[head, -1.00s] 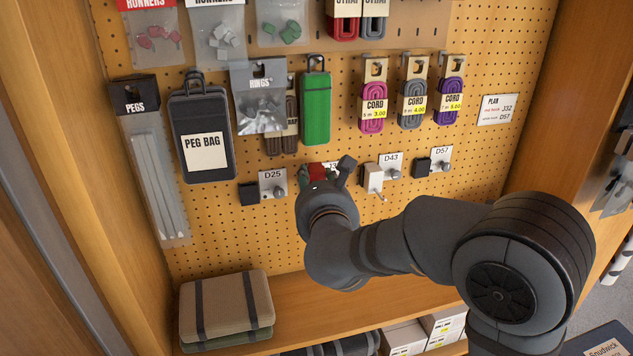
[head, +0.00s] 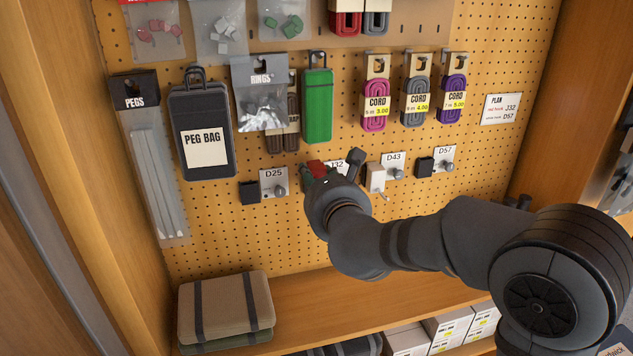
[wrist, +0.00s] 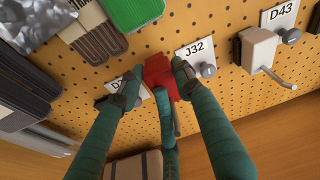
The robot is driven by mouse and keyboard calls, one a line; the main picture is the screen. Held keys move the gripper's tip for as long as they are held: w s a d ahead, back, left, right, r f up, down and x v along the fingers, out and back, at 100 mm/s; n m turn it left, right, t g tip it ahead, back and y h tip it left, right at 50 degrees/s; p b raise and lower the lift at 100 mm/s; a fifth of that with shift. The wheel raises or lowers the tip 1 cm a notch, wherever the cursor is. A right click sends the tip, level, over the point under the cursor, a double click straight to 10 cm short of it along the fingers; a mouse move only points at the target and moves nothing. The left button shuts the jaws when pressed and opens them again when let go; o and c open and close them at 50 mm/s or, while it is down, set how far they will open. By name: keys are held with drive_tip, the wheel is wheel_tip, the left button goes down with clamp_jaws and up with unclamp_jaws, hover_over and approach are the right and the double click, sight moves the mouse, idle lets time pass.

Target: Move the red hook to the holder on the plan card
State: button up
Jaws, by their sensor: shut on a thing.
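The red hook (wrist: 158,74) is between the fingers of my gripper (wrist: 151,78), which is shut on it. In the head view the red hook (head: 316,167) shows just left of the J32 label (head: 338,166), partly hidden by my gripper (head: 324,178). The J32 holder plate with its grey knob (wrist: 207,70) is right of the hook in the wrist view. I cannot tell whether the hook touches the board or is seated. The plan card (head: 500,109) at the right reads red hook J32, white hook D57.
The white hook (head: 376,178) is at D43, just right of my gripper, its prong sticking out. Black blocks sit beside D25 (head: 250,192) and D57 (head: 424,167). A green pouch (head: 317,106) and cords (head: 375,105) hang above. The board below the holders is clear.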

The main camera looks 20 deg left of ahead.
drive_tip(key=shift+w, duration=0.2)
idle(0.4)
drive_tip(key=shift+r+b+x, duration=0.2)
drive_tip(key=shift+b+x, duration=0.15)
drive_tip(key=shift+x, duration=0.7)
drive_tip(key=shift+w, duration=0.1)
drive_tip(key=shift+f+b, duration=1.35)
drive_tip(key=shift+b, duration=0.55)
idle(1.0)
